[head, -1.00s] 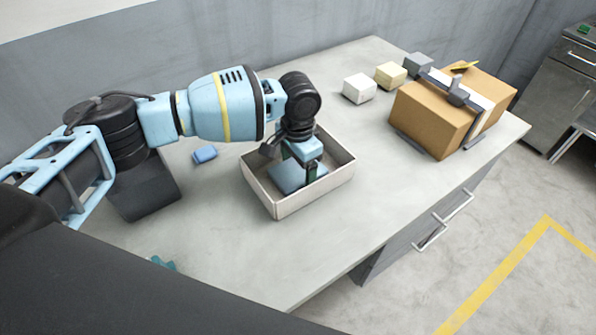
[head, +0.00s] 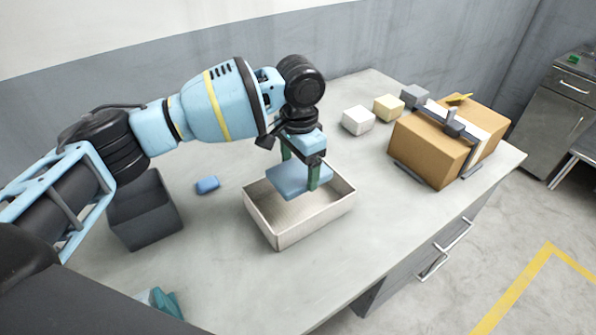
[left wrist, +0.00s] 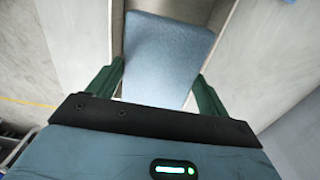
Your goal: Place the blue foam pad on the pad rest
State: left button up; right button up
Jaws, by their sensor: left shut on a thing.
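The blue foam pad (head: 296,181) hangs level between the green fingers of my left gripper (head: 300,168). The gripper is shut on it, just above the open white box (head: 290,236). In the left wrist view the pad (left wrist: 163,58) fills the space between the two fingers (left wrist: 158,88), with the box walls behind it. I cannot tell for sure which thing is the pad rest. My right gripper is not in view.
A brown carton (head: 430,148) with a grey clamp-like piece stands at the right. White (head: 358,121), cream (head: 388,108) and grey (head: 414,96) blocks stand behind it. A dark bin (head: 146,215), small blue block (head: 207,185) and teal object (head: 163,302) are left. The front tabletop is clear.

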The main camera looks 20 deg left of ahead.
pick_arm(q)
jog(key=shift+s+a+r+n, duration=0.1)
jog(key=shift+s+a+n, duration=0.85)
jog(key=shift+s+n, duration=0.45)
jog(key=shift+s+a+r+n, duration=0.15)
jog(key=shift+s+a+n, duration=0.95)
jog(key=shift+s, duration=0.45)
jog(key=shift+s+a+r+n, duration=0.1)
jog(key=shift+s+a+n, duration=0.75)
jog(key=shift+s+n, duration=0.55)
